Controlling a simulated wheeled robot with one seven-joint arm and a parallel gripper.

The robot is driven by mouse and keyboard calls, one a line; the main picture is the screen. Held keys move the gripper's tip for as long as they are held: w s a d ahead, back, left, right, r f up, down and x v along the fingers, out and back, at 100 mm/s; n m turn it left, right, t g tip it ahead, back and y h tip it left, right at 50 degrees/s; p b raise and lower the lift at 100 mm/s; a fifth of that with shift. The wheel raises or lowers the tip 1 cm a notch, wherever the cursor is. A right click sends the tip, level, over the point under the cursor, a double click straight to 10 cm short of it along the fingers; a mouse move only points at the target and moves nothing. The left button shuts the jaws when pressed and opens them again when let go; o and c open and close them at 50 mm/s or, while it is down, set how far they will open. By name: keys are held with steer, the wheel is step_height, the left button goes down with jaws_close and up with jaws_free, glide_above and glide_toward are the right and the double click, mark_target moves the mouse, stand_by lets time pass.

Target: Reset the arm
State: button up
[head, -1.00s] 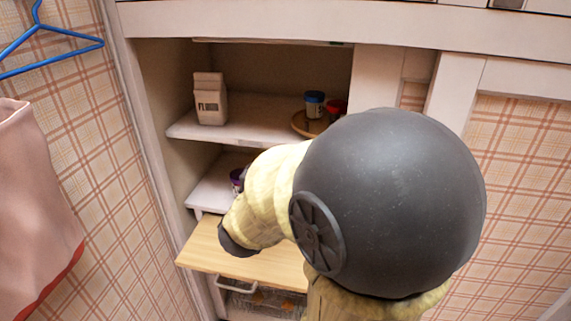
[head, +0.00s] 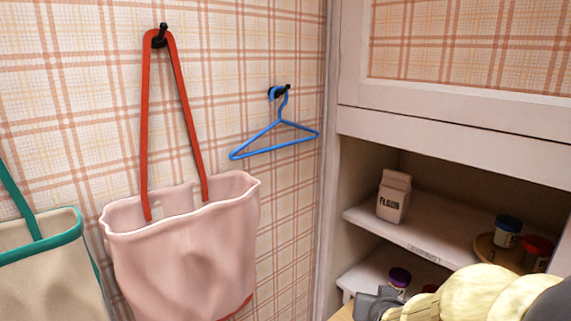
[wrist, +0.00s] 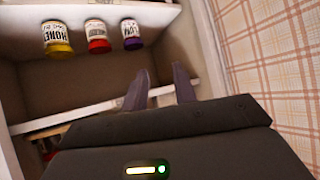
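My arm (head: 476,297) is folded at the lower right of the head view, in front of the cupboard shelves. In the wrist view my gripper (wrist: 163,80) has its two dark fingers apart, with a gap and nothing held between them. The wrist view looks into the cupboard upside down. Jars labelled honey (wrist: 57,38), with a yellow lid, red-lidded (wrist: 97,35) and purple-lidded (wrist: 131,33) stand on a shelf beyond the fingers, apart from them.
The shelf (head: 400,230) bears a flour carton (head: 394,196) and a round tray (head: 489,252) with blue-lidded (head: 507,231) and red-lidded (head: 537,252) jars. A pink bag (head: 185,245), a beige bag (head: 45,275) and a blue hanger (head: 277,140) hang on the left wall.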

steer(key=s+a+f+n+g+y+p, duration=0.2)
steer(key=s+a+f+n+g+p, duration=0.1)
steer(key=s+g, duration=0.5)
steer(key=s+a+p, duration=0.1)
steer(key=s, duration=0.2)
steer(key=shift+s+a+f, duration=0.15)
steer(key=shift+a, duration=0.05)
